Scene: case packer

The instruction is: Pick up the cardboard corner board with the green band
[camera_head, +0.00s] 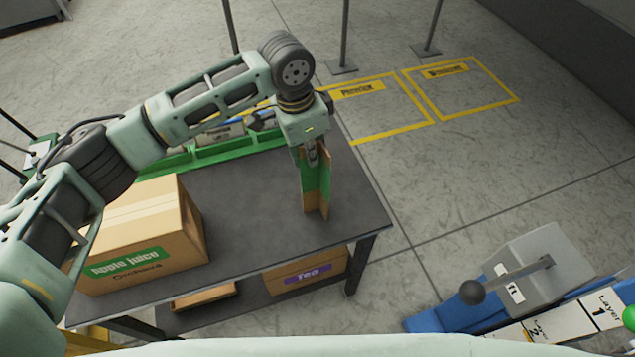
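The cardboard corner board (325,188) stands upright near the right end of the dark table (255,215). It is an L-shaped brown piece with a wide green band. My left gripper (313,158) points down at the top of the board, and its fingers overlap the board's upper edge. The fingers are small and partly merged with the board, so I cannot tell whether they are closed on it. The board's lower end appears at the tabletop; I cannot tell whether it touches. My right gripper is not in view.
An apple juice carton (140,240) stands on the table's left. A green rack (215,150) lies along the back edge. A tea box (305,272) is on the lower shelf. A grey control lever unit (540,265) is at lower right. The tabletop around the board is clear.

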